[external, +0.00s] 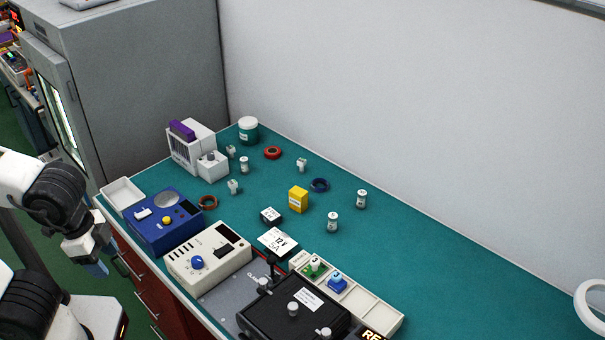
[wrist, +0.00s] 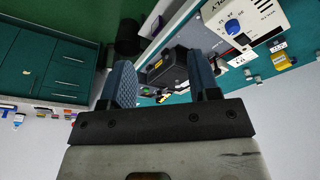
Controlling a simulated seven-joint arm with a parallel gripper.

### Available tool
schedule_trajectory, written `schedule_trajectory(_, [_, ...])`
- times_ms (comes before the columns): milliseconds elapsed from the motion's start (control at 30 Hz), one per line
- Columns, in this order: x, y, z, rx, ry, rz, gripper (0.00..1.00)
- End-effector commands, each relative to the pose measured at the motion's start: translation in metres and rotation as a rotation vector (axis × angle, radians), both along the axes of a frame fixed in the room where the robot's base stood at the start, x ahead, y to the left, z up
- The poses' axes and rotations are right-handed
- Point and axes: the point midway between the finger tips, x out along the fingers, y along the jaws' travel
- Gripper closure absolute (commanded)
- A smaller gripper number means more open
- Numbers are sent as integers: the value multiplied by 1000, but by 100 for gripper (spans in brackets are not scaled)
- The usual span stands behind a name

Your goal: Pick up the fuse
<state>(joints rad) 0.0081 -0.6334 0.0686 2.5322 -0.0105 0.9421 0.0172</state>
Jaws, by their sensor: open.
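My gripper (external: 97,267) hangs at the left, off the bench's front edge. In the wrist view its two blue fingers (wrist: 162,78) stand wide apart with nothing between them. I cannot tell for certain which thing is the fuse. Several small pale labelled cylinders stand upright on the green bench top: one at the right (external: 361,199), one nearer the middle (external: 332,222) and one by the white boxes (external: 244,165). Small white block-like parts stand nearby, one at the back (external: 301,165) and one further left (external: 233,187). All are well apart from my gripper.
A blue device (external: 150,236), a cream supply box (external: 185,270) and a black fixture (external: 270,318) line the front edge. A compartment tray (external: 380,315), yellow box (external: 298,199), tape rings and a green-white jar (external: 248,130) stand around.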

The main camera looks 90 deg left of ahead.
Motion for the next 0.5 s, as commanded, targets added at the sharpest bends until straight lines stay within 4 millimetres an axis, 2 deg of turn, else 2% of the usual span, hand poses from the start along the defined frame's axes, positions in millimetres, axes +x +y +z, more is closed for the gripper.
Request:
schedule_trajectory(100, [0, 0, 0, 0, 0, 0, 44])
schedule_trajectory(133, [0, 0, 0, 0, 0, 0, 40])
schedule_trajectory(500, [0, 0, 4, 0, -1, 0, 40])
